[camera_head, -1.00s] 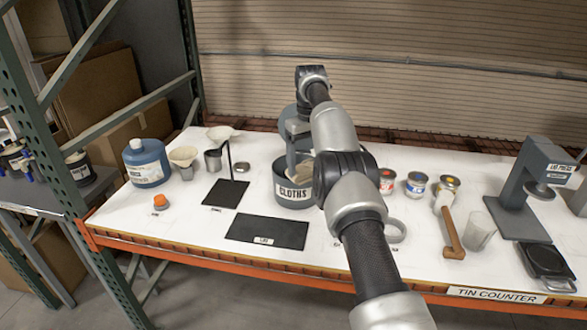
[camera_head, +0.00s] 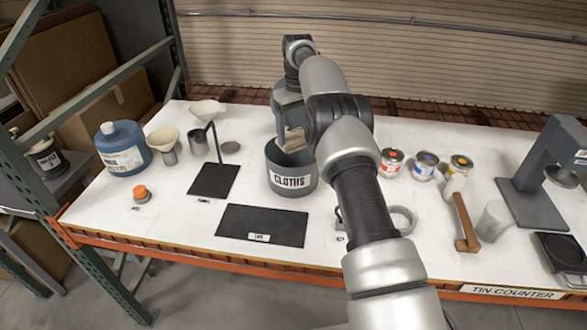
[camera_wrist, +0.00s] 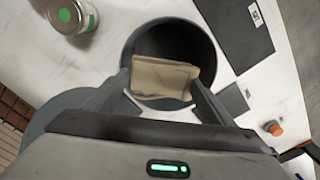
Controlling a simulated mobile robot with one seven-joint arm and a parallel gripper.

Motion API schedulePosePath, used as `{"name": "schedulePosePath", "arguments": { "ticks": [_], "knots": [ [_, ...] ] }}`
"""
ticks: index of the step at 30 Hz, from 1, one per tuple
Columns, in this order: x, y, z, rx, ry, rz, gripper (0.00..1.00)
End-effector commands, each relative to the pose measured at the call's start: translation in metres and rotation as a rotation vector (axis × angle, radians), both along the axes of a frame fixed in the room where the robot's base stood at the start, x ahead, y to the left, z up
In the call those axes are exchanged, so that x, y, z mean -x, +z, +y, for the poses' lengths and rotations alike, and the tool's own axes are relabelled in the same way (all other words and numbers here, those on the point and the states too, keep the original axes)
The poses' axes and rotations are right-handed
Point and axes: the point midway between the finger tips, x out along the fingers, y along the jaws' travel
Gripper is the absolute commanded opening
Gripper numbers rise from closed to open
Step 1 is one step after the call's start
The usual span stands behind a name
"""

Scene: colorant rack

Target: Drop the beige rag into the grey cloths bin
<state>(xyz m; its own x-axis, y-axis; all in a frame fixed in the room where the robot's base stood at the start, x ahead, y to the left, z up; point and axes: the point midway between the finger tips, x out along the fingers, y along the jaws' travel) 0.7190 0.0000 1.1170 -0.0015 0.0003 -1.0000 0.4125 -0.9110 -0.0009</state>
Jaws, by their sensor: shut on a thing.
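The grey cloths bin (camera_head: 291,184) stands on the white counter with a "CLOTHS" label on its front. The beige rag (camera_head: 292,141) is between my gripper's fingers over the bin's mouth. In the wrist view the rag (camera_wrist: 163,78) covers part of the dark bin opening, and the bin's rim (camera_wrist: 127,55) shows around it. My gripper (camera_wrist: 160,95) is shut on the rag, with a finger on each side of it. In the head view my gripper (camera_head: 285,128) points down at the bin from above. I cannot tell whether the rag's lower edge is below the rim.
A blue jug (camera_head: 122,150), a funnel (camera_head: 163,139) and a black stand (camera_head: 213,180) are left of the bin. A black mat (camera_head: 262,226) lies in front.

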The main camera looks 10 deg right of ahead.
Motion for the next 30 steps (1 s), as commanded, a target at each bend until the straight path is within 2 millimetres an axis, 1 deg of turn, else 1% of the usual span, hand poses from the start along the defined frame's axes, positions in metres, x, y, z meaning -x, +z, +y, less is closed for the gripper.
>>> {"name": "schedulePosePath", "arguments": {
  "ticks": [3, 6, 16, 17, 18, 20, 27, 30],
  "knots": [
    [0.000, -0.010, 0.000, 0.000, 0.000, 0.000, 0.56],
    [0.000, -0.015, 0.000, 0.000, 0.000, -0.001, 0.56],
    [0.000, -0.018, 0.000, 0.000, 0.000, -0.001, 0.56],
    [0.000, -0.018, 0.000, 0.000, 0.000, -0.001, 0.82],
    [0.000, -0.018, 0.000, 0.000, 0.000, -0.001, 0.89],
    [0.000, -0.018, 0.000, 0.000, 0.000, -0.001, 0.99],
    [0.000, -0.018, 0.000, 0.000, 0.000, -0.001, 0.99],
    [0.000, -0.015, 0.000, 0.000, 0.000, -0.002, 0.99]
  ]
}}
